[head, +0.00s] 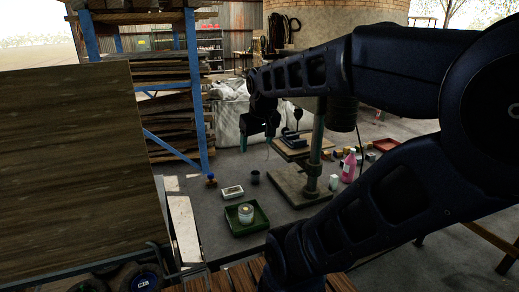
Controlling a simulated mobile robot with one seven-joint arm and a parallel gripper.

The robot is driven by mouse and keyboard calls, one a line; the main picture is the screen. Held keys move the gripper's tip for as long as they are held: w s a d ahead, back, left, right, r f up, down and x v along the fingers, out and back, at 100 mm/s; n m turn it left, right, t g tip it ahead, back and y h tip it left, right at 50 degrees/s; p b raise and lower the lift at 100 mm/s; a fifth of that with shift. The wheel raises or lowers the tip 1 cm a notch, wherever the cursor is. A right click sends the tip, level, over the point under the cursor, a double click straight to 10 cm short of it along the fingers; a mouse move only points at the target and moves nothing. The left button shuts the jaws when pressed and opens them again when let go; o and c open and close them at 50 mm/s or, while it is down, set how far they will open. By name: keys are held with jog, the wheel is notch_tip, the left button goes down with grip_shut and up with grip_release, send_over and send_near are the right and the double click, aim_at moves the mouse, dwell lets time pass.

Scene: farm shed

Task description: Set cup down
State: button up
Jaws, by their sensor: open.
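A small dark cup (255,177) stands upright on the grey work surface (212,237). A light-coloured, cup-like container (246,215) stands in a green tray (231,222) nearer to me. I cannot tell for sure which of the two is the task's cup. My gripper (257,146) points down above and beyond the dark cup, apart from it in the picture. It is open, and I see nothing between its fingers, though they are small and dark here.
A small pale box (232,192) lies left of the dark cup. A drill-press-like stand (316,150) rises to the right, with a pink bottle (348,168) and a red tray (386,145) beyond. A blue-post rack (198,90) of timber stands left. Bare surface shows around the green tray.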

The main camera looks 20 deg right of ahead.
jog(key=shift+m, duration=0.7)
jog(key=s, duration=0.2)
jog(key=s+a+f, duration=0.1)
jog(key=s, duration=0.1)
